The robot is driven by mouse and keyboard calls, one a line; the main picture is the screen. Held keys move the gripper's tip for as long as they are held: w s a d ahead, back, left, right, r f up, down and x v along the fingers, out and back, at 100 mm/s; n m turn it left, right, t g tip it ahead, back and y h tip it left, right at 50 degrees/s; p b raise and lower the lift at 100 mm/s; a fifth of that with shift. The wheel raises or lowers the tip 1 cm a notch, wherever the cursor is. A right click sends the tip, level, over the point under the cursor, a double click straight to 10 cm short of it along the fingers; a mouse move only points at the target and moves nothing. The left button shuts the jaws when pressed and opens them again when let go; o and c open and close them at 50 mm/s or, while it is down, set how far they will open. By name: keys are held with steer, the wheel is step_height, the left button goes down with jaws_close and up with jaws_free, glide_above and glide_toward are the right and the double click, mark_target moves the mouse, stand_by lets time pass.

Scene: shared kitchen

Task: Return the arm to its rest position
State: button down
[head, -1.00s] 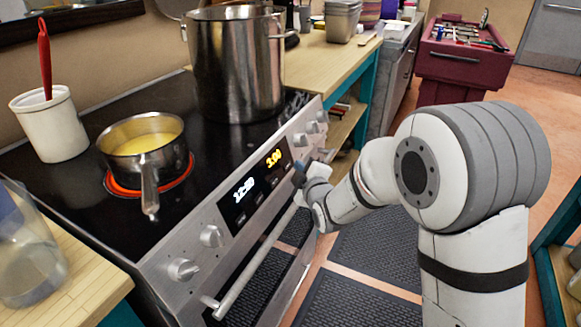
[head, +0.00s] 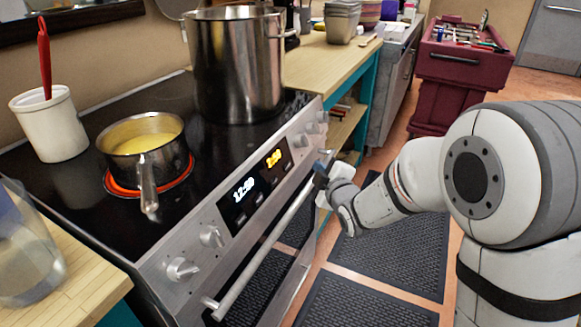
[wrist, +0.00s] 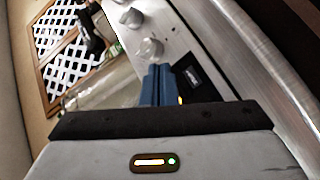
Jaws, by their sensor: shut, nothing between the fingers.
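My gripper (head: 323,171) is in front of the stove's control panel, near the right end of the oven handle. In the wrist view its two blue fingers (wrist: 163,84) lie together, with nothing between them. The panel's knobs (wrist: 150,48) and part of its dark display (wrist: 190,77) show beyond the fingers. My arm reaches in from the right of the head view. From the head view I cannot tell whether the fingertips touch the stove.
A saucepan (head: 148,160) of yellow liquid sits on a glowing burner. A large steel pot (head: 236,65) stands behind it. A white crock (head: 50,123) holds a red utensil. The oven handle (head: 262,262) juts out. Dark mats (head: 395,250) cover open floor; a red cart (head: 455,75) stands beyond.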

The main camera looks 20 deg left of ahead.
stand_by(0.3)
steer(key=s+d+r+m+g+h+p, duration=0.25)
steer(key=d+r+m+h+p, duration=0.2)
steer(key=d, duration=0.65)
steer(key=s+d+r+m+g+h+p, duration=0.1)
steer(key=s+d+r+m+h+p, duration=0.4)
steer(key=d, duration=0.6)
steer(key=s+d+r+m+g+p, duration=0.3)
steer(key=s+d+m, duration=0.2)
steer(key=s, duration=0.4)
steer(key=s+d+r+m+g+p, duration=0.3)
steer(key=s+d+r+m+p, duration=0.1)
steer(key=s, duration=0.6)
steer(key=shift+d+r+m+g+h+p, duration=0.2)
steer(key=shift+d+m+g+h+p, duration=0.2)
steer(key=shift+d+m, duration=0.65)
steer(key=shift+d, duration=0.15)
